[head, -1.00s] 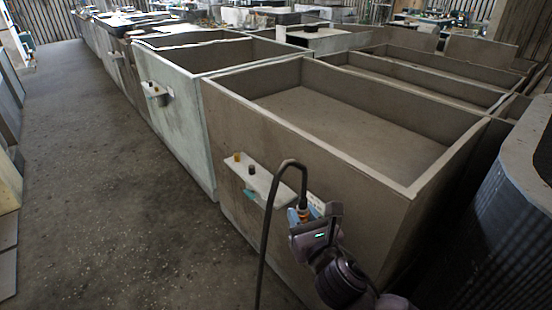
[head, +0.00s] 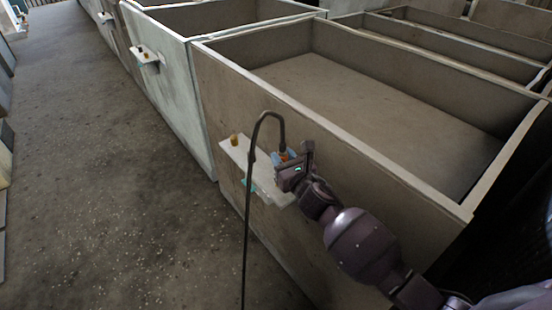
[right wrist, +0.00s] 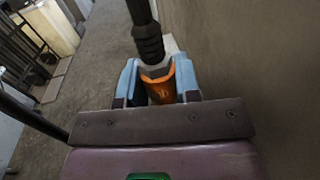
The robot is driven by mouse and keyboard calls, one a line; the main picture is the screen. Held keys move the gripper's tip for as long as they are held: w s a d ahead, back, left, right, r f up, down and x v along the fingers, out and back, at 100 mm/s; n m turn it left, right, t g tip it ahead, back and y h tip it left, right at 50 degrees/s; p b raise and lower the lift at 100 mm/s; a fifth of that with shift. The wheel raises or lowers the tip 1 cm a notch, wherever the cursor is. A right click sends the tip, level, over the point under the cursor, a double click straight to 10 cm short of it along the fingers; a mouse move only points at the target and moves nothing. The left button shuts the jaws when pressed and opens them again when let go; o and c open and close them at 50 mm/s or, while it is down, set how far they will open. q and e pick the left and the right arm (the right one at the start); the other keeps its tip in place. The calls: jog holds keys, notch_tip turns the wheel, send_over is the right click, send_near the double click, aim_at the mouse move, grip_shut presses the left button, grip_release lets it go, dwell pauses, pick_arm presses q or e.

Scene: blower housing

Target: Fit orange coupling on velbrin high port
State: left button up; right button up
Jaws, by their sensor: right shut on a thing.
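My right gripper (head: 284,160) is shut on the orange coupling (right wrist: 160,90), which sits between its blue fingers in the right wrist view. A black hose (head: 266,116) runs from the coupling, arches up and hangs down to the left. The gripper is at the right part of a pale shelf (head: 231,151) on the near brown box. An amber port (head: 234,139) stands upright at the shelf's left end, apart from the coupling. The dark port seen earlier is hidden now. I cannot tell which port is the velbrin high one. My left gripper is not in view.
The large open brown box (head: 300,213) has its front wall behind the gripper. A whitish box (head: 165,90) beyond it carries a similar shelf (head: 146,57) with a port. The concrete floor (head: 110,190) on the left is clear.

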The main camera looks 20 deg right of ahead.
jog(key=shift+y, duration=0.4)
jog(key=w+f+b, duration=0.2)
jog(key=w+f, duration=0.2)
jog(key=shift+w+f, duration=0.25)
notch_tip(320, 180, down, 2)
jog(key=shift+f+b, duration=0.1)
jog(key=shift+b, duration=0.65)
jog(key=shift+f+b, duration=0.45)
jog(key=shift+f, duration=0.2)
jog(key=shift+r, duration=0.45)
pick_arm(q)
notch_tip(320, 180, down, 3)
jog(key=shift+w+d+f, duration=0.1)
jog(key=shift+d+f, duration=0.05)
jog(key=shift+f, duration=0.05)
pick_arm(e)
jog(key=shift+s, duration=0.1)
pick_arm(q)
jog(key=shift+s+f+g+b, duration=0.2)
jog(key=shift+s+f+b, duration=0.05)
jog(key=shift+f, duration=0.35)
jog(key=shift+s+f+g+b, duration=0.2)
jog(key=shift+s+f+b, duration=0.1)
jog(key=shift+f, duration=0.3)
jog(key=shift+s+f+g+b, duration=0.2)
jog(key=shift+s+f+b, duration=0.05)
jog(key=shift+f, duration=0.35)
pick_arm(e)
jog(key=shift+f, duration=1.6)
